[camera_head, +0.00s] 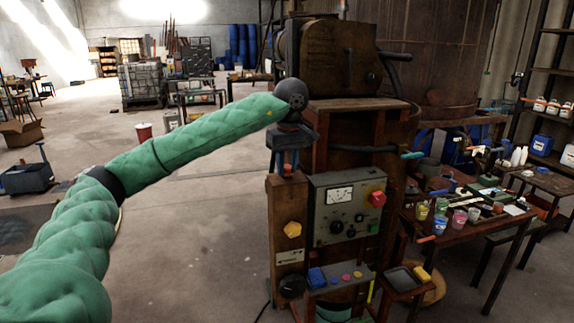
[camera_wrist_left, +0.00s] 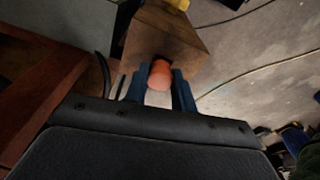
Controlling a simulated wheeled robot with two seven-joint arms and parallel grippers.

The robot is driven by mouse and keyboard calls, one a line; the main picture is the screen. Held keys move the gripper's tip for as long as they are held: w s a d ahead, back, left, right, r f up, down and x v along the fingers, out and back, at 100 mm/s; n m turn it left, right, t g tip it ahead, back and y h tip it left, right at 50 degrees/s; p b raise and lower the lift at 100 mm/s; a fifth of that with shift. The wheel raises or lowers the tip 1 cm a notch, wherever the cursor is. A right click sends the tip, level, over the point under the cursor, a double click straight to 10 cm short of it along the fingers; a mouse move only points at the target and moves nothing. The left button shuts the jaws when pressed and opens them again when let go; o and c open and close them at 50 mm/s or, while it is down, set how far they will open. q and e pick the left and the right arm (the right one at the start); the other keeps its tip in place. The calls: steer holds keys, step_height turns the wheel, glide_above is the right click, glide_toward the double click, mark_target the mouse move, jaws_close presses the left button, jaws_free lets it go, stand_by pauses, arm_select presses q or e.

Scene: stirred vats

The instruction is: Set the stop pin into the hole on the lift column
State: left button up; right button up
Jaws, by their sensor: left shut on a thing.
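My left gripper (camera_head: 288,166) points down from above onto the top of the wooden lift column (camera_head: 287,222). Its blue fingers are shut on the stop pin, whose orange-red end (camera_wrist_left: 160,74) shows between them in the left wrist view. The column's square top (camera_wrist_left: 165,38) lies right beyond the fingertips there. The pin's lower part and the hole are hidden, so I cannot tell whether the pin is in the hole or just above it. My right gripper is not in view.
A grey control box with a gauge (camera_head: 340,209) stands right of the column. A wooden frame with a dark vat (camera_head: 340,60) rises behind. A bench with coloured cups (camera_head: 480,226) is at right.

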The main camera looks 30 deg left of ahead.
arm_select(q)
steer(key=shift+f, duration=0.25)
steer(key=o, duration=1)
steer(key=shift+o, duration=0.2)
steer(key=shift+r, duration=0.1)
step_height(320, 180, up, 3)
steer(key=shift+d+f+b, duration=0.15)
steer(key=shift+b, duration=0.45)
steer(key=shift+s+d+r, duration=0.1)
steer(key=shift+d+r, duration=0.05)
steer(key=shift+r, duration=1.05)
steer(key=shift+s+d+r, duration=0.1)
steer(key=shift+r, duration=1.1)
